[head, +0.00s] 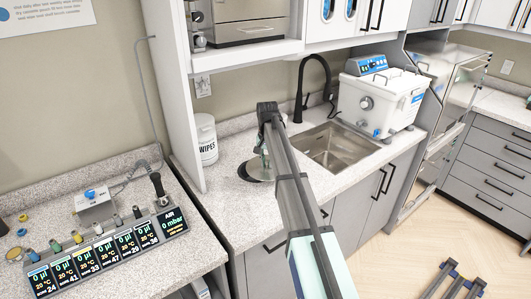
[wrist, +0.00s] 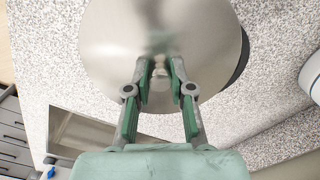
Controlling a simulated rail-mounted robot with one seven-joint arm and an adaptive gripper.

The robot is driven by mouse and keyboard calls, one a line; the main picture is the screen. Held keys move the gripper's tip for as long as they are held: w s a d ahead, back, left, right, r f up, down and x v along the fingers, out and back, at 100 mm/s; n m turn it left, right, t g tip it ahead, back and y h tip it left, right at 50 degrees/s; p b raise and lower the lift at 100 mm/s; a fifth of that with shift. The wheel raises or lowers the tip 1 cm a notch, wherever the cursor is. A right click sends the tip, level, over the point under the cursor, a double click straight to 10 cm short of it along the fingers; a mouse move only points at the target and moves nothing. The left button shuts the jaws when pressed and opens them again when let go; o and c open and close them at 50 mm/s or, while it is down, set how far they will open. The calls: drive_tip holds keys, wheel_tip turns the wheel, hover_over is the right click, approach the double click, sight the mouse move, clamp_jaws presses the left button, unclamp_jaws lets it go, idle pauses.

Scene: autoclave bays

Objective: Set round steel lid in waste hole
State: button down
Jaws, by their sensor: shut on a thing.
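The round steel lid (wrist: 120,40) fills the upper middle of the wrist view, a shiny disc with a small knob at its centre. My gripper (wrist: 160,68) is shut on the knob. In the head view the lid (head: 261,172) is partly hidden behind my gripper and arm. A dark, curved edge (wrist: 244,58), likely the waste hole's rim, shows beyond one side of the lid. In the head view this dark edge (head: 243,174) shows at the lid's left. The lid covers the rest and sits offset from it. I cannot tell whether the lid touches the counter.
A steel sink (head: 338,147) with a black faucet (head: 304,85) lies to the right. A white wipes tub (head: 207,140) stands behind the lid at left. A white bath unit (head: 380,102) stands beyond the sink. The speckled counter (head: 222,205) is clear at front left.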

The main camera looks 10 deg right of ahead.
sight(256, 157)
drive_tip(key=shift+w, duration=0.35)
drive_tip(key=shift+w+a+f+b, duration=0.3)
drive_tip(key=shift+w+a, duration=0.2)
drive_tip(key=shift+w, duration=0.65)
drive_tip(key=shift+w+a+f+b, duration=0.35)
drive_tip(key=shift+w+a, duration=0.2)
drive_tip(key=shift+w, duration=0.6)
drive_tip(key=shift+w+a+f+b, duration=0.3)
drive_tip(key=shift+w+a, duration=0.2)
drive_tip(key=shift+w, duration=0.65)
drive_tip(key=shift+f, duration=0.2)
drive_tip(key=shift+f, duration=1.3)
drive_tip(key=shift+f, duration=0.2)
drive_tip(key=shift+f+b, duration=0.3)
drive_tip(key=shift+f, duration=0.15)
drive_tip(key=shift+f, duration=0.3)
